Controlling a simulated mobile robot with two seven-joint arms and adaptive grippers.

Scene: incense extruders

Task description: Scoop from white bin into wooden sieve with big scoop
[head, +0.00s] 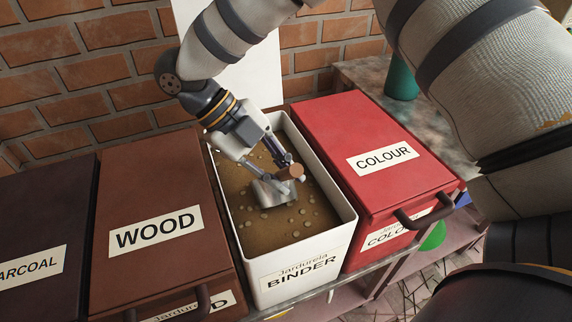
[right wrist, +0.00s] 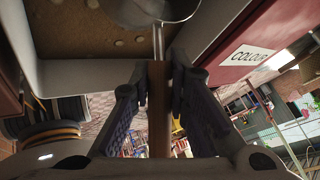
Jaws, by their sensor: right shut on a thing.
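The white bin (head: 340,240), labelled BINDER, stands open and holds brown powder (head: 238,183) with several small pale lumps on it. My right gripper (head: 280,170) reaches down into the bin's mouth. It is shut on the wooden handle (head: 292,173) of the big scoop. The scoop's grey metal bowl (head: 270,193) is at the powder surface near the bin's middle; I cannot tell how deep it sits or how much it holds. In the right wrist view the handle (right wrist: 158,110) runs between the fingers to the metal bowl (right wrist: 155,8). The wooden sieve is not in view.
A closed red COLOUR box (head: 345,125) stands right of the bin. A closed brown WOOD box (head: 150,190) and a dark charcoal box (head: 40,205) stand on the left. Behind are a brick wall (head: 105,65) and a white panel (head: 255,75). A green cup (head: 401,80) stands at back right.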

